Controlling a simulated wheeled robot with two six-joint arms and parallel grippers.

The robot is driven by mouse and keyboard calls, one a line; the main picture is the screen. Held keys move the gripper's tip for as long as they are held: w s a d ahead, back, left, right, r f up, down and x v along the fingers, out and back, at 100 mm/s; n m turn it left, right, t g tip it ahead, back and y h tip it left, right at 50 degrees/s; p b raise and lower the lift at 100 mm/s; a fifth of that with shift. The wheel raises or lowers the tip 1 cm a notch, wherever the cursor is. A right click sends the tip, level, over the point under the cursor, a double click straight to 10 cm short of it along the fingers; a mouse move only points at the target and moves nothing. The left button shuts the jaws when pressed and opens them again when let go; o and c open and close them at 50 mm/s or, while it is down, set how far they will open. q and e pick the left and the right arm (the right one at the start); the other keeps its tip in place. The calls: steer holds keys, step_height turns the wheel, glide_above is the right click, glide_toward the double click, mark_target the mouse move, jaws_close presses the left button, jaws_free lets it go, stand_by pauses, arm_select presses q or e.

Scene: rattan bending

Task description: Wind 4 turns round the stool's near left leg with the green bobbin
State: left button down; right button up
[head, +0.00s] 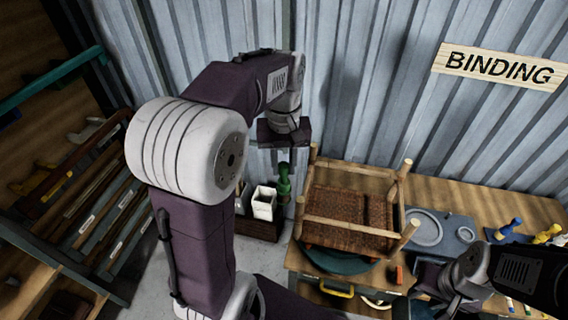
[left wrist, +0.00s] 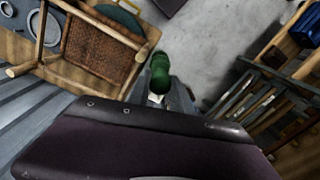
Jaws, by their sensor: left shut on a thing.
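The green bobbin (head: 284,182) hangs below my left gripper (head: 284,158), which is shut on it. The bobbin also shows in the left wrist view (left wrist: 160,72). I cannot make out any turns on that leg. My right gripper (head: 428,274) is low at the right, near the bench front; its jaws are too dark to read.
The stool sits over a dark green round plate (head: 338,262) on the wooden bench (head: 480,200). A grey tray (head: 452,230) and blue and yellow bobbins (head: 547,234) lie to its right. A white container (head: 264,203) stands near the bobbin. Racks (head: 95,215) line the left.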

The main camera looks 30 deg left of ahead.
mark_target(284, 188)
arm_select(q)
step_height(284, 188, down, 8)
steer(key=b, duration=0.5)
steer(key=shift+f, duration=0.35)
